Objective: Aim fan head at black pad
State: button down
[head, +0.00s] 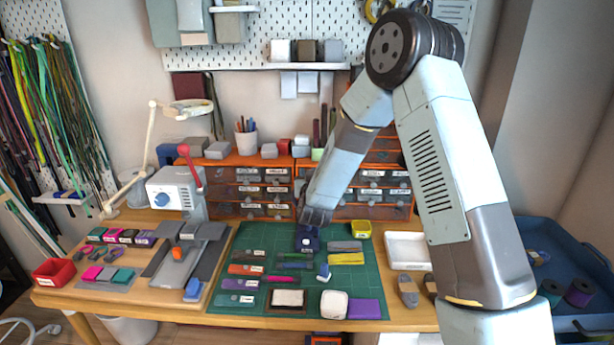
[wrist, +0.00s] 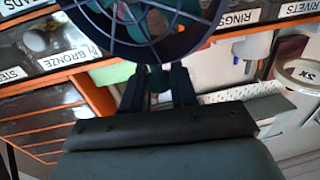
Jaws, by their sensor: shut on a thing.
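The small dark blue fan (head: 307,238) stands near the back middle of the green cutting mat (head: 228,268). My gripper (head: 313,221) reaches down to it from above and behind. In the wrist view the round fan head (wrist: 150,22) with its ribbed grille fills the top. My gripper's two dark fingers (wrist: 159,90) are shut on the fan just below the head, one on each side of a narrow part. A dark-edged pad (head: 289,309) with a pale top lies at the mat's front; I cannot tell whether it is the black pad.
A yellow bin (head: 362,229) stands close right of the fan. Orange drawer units (head: 252,209) line the back. Several coloured strips and a white rounded block (head: 333,304) lie on the mat. A white tray (head: 407,250) is to the right. A purple pad (head: 365,309) lies at front right.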

jog(key=m+h, duration=0.2)
jog(key=h, duration=0.1)
jog(key=m+h, duration=0.2)
jog(key=h, duration=0.1)
jog(key=shift+a+g, duration=0.15)
jog(key=shift+g, duration=0.15)
jog(key=shift+m+g+h, duration=1)
jog(key=shift+m+h, duration=0.6)
jog(key=shift+h, duration=1.1)
jog(key=c, duration=1)
grip_release()
jog(key=v, duration=1.3)
jog(key=shift+s+a, duration=0.15)
jog(key=shift+s, duration=0.15)
jog(key=shift+r, duration=0.1)
